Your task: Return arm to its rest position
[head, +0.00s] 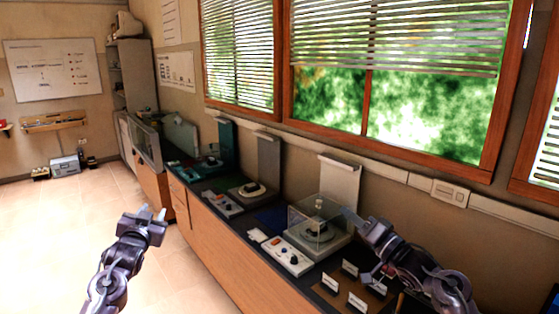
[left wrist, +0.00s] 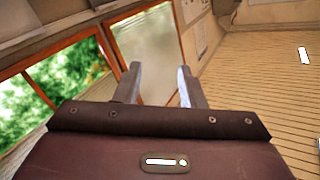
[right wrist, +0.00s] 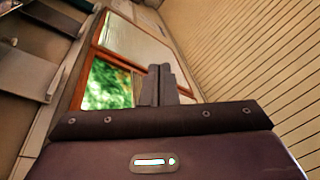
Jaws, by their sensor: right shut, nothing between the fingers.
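My left gripper (head: 152,212) is raised over the floor in front of the counter, at the lower left of the head view. In the left wrist view its two fingers (left wrist: 158,84) stand apart with nothing between them. My right gripper (head: 352,218) is above the right part of the counter, beside a clear display case (head: 318,232). I cannot tell whether it touches the case. In the right wrist view its fingers (right wrist: 160,82) are together and empty.
A long wooden counter (head: 222,248) runs under the windows. It carries a control box (head: 287,256) with buttons, several small white cards (head: 332,283) and further exhibits (head: 250,190). The tiled floor (head: 60,220) on the left is clear.

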